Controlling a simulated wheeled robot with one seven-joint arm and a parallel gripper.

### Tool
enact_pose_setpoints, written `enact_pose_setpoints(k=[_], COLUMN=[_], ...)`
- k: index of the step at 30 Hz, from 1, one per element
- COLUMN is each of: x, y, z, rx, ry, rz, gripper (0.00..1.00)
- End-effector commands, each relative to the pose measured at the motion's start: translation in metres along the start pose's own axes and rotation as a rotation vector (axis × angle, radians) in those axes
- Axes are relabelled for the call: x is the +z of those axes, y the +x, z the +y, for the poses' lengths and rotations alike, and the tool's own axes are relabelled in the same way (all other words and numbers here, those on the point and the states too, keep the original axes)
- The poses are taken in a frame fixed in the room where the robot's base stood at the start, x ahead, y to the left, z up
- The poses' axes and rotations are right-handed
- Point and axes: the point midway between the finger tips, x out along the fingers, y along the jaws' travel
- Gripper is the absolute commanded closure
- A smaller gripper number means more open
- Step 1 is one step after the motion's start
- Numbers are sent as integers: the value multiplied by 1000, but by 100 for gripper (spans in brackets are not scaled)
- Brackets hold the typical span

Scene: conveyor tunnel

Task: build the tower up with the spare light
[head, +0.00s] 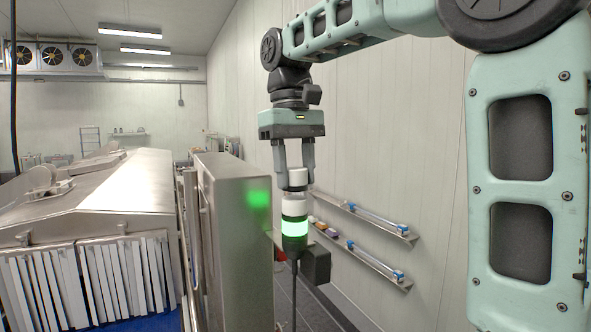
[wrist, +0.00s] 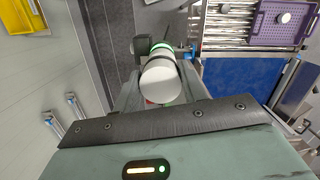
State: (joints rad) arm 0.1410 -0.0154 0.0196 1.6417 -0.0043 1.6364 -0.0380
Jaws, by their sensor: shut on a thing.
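My gripper (head: 296,178) is shut on the spare light (head: 298,177), a white cylinder with a dark ring at its lower end. The gripper points down, with the spare light upright over the light tower (head: 295,228). The tower has pale upper segments, a lit green segment and a black base. The spare light lines up closely with the tower's top; I cannot tell whether they touch. In the wrist view the spare light (wrist: 161,84) shows end-on and hides most of the tower, with a green glow (wrist: 161,46) behind it.
A steel cabinet (head: 235,240) stands just left of the tower, with a green reflection on it. A black bracket (head: 316,265) sits beside the tower base. The tunnel with strip curtains (head: 90,283) is at left. Wall rails (head: 365,217) run at right. The wrist view shows a purple crate (wrist: 257,32) and a yellow crate (wrist: 28,20).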

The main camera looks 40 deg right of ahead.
Motion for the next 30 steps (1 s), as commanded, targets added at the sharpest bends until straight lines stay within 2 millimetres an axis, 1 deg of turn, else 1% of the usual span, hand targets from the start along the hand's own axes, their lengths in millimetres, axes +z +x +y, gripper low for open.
enact_pose_setpoints(k=[24,29,30], x=[-2,-2,-2], y=[16,16,16], z=[0,0,0], rx=[0,0,0], ry=[0,0,0], rz=[0,0,0], gripper=[99,99,55])
